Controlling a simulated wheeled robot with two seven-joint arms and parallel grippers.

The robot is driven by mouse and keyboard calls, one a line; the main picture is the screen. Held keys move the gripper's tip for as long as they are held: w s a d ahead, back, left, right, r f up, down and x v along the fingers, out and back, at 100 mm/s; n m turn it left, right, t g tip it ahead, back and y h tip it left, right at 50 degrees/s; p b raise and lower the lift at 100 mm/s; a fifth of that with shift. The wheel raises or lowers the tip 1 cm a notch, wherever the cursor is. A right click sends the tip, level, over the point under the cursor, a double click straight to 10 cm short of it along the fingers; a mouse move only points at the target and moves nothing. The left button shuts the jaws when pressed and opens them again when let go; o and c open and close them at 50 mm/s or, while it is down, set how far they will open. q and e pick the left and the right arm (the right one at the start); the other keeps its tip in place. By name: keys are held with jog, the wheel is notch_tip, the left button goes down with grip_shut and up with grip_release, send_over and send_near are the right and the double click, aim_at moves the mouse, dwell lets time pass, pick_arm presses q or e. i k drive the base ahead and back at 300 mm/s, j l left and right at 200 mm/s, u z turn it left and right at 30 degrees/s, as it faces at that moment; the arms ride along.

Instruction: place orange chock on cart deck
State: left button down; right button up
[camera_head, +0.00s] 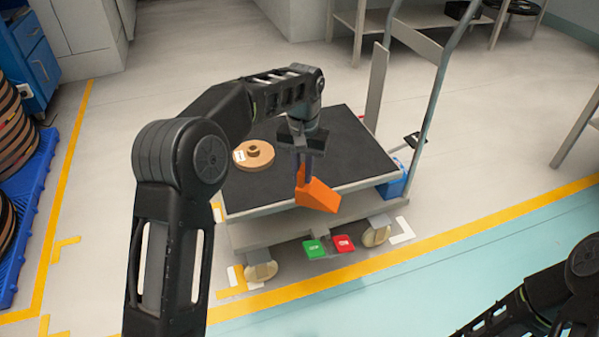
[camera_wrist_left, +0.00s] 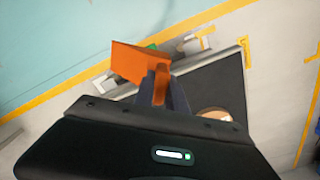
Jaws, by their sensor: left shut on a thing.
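The orange chock (camera_head: 318,194) is a wedge held by my left gripper (camera_head: 305,170), which is shut on it. In the head view it appears over the near edge of the cart deck (camera_head: 350,150), a dark mat with a pale rim. The left wrist view also shows the chock (camera_wrist_left: 130,62) in the fingers (camera_wrist_left: 158,88), overlapping the deck's rim. I cannot tell whether the chock touches the deck. My right arm shows at the lower right of the head view, but its gripper is out of view.
A tan round spool (camera_head: 254,155) lies on the deck's left part. Green (camera_head: 314,249) and red (camera_head: 343,243) pedals sit low at the cart's near side. The cart's handle (camera_head: 440,85) rises at the back right. A blue box (camera_head: 392,182) hangs at the right side. Much of the deck is bare.

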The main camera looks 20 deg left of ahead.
aim_at(319, 160)
jog(key=i+l, duration=0.2)
jog(key=i, duration=0.25)
jog(key=i+l, duration=0.15)
jog(key=i, duration=0.3)
jog(key=i+l, duration=0.2)
jog(key=i, duration=0.3)
